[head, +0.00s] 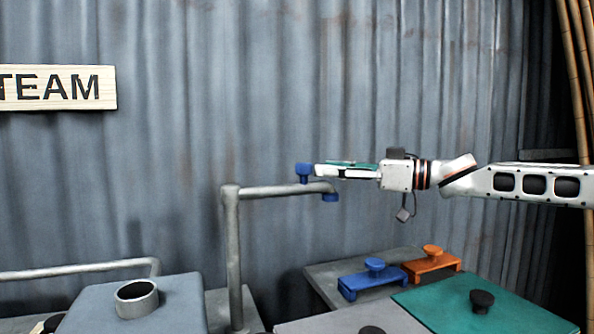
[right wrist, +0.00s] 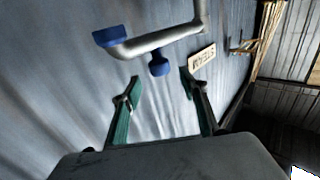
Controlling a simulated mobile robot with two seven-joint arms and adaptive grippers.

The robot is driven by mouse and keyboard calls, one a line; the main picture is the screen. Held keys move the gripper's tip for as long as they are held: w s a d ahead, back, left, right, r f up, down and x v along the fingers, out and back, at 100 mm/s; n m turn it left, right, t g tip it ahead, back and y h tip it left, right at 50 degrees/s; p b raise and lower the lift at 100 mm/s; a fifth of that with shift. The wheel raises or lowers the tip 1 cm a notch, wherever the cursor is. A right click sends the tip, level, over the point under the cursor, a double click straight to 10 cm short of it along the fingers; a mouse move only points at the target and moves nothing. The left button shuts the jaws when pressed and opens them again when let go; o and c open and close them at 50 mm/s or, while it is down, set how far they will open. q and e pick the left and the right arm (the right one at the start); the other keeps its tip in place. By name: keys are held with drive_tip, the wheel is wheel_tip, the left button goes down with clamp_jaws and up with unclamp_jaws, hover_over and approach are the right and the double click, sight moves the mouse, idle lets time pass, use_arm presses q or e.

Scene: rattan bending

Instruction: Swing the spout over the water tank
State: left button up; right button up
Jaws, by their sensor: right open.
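The spout (head: 280,190) is a grey pipe arm reaching right from the top of an upright post (head: 233,262). A blue tip (head: 330,197) hangs at its end, and a blue knob (head: 303,170) stands up on it. My right gripper (head: 316,170) is level with the knob, just to its right. In the right wrist view my open green fingers (right wrist: 161,79) point at the knob (right wrist: 159,65), which shows just beyond and between the fingertips. The water tank (head: 180,305) is the grey-blue box at lower left with a round neck (head: 137,299). My left gripper is out of view.
A blue clamp-like block (head: 372,282) and an orange one (head: 432,263) sit below my right arm. A green lid with a black knob (head: 482,301) is at lower right. A thin pipe (head: 80,271) runs behind the tank. Corrugated wall stands behind.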

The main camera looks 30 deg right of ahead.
sight(304, 176)
drive_tip(key=b+x, duration=0.1)
drive_tip(key=x, duration=0.3)
drive_tip(key=f+b+x, duration=0.1)
drive_tip(key=shift+w+b, duration=0.35)
drive_tip(key=shift+w, duration=0.1)
drive_tip(key=shift+w+a+r, duration=0.3)
drive_tip(key=shift+w+a, duration=0.15)
drive_tip(key=shift+w, duration=0.1)
drive_tip(key=shift+r, duration=0.1)
clamp_jaws()
